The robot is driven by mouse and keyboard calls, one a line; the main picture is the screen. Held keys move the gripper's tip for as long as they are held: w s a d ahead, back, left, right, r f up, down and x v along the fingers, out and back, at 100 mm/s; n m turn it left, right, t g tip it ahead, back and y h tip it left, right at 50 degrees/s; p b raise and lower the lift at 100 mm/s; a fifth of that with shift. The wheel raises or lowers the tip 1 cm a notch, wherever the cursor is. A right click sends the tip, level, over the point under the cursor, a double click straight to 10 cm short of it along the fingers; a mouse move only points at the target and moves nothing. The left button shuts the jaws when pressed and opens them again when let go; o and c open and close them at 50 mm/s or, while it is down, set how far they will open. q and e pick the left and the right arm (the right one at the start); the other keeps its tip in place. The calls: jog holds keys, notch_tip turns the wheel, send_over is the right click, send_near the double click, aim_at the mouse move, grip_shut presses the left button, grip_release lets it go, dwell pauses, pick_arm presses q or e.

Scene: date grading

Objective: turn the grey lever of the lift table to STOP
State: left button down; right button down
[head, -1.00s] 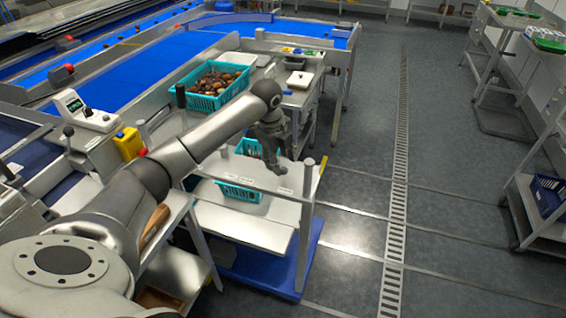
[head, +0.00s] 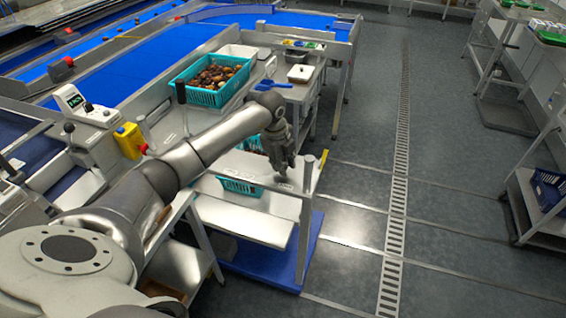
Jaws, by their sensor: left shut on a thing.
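The lift table (head: 245,213) stands in the middle, with a pale top, upright metal posts and a blue base (head: 262,262). My left arm reaches in from the left across it. My left gripper (head: 284,170) points down at the table's right part, beside small white labels. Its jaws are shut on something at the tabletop. This looks to be the grey lever, but the fingers hide it and I cannot read its position or the labels. My right gripper is not in view.
A teal crate of dates (head: 212,82) stands behind my arm, and another teal crate (head: 240,186) sits by the lift table. A yellow box with a red button (head: 130,141) is at the left. The floor (head: 350,190) to the right is clear.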

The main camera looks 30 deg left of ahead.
pick_arm(q)
jog(key=shift+a, duration=0.1)
